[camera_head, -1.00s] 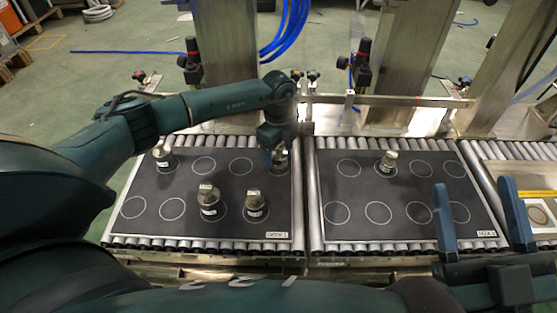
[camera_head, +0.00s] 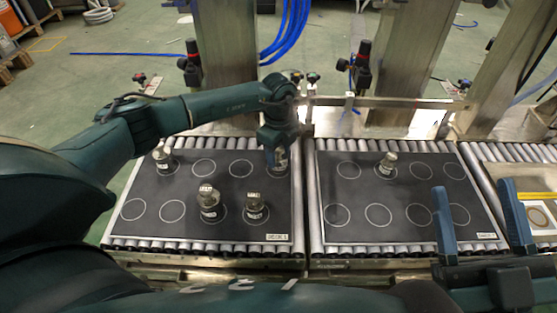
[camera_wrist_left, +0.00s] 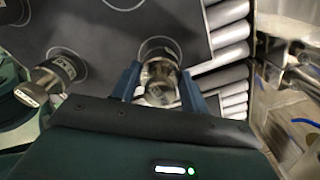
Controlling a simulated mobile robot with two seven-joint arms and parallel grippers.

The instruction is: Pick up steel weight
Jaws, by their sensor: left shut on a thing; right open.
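My left gripper (camera_head: 274,158) is at the back right circle of the left mat (camera_head: 240,225). It is shut on a steel weight (camera_head: 281,162), which the gripper partly hides. In the left wrist view, the two blue fingers (camera_wrist_left: 160,85) stand on either side of this weight (camera_wrist_left: 160,78). Other steel weights stand on the left mat: one at the back left (camera_head: 163,159) and two at the front, one (camera_head: 209,204) left of the other (camera_head: 255,208). One more weight (camera_head: 387,164) stands on the right mat (camera_head: 340,190). My right gripper (camera_head: 485,225) is open and empty at the lower right.
Both mats lie on roller conveyors (camera_head: 310,215) with a narrow gap between them. Metal posts (camera_head: 224,60) and a rail (camera_head: 390,101) stand behind. A framed tray (camera_head: 540,212) is at the far right. Several printed circles are empty.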

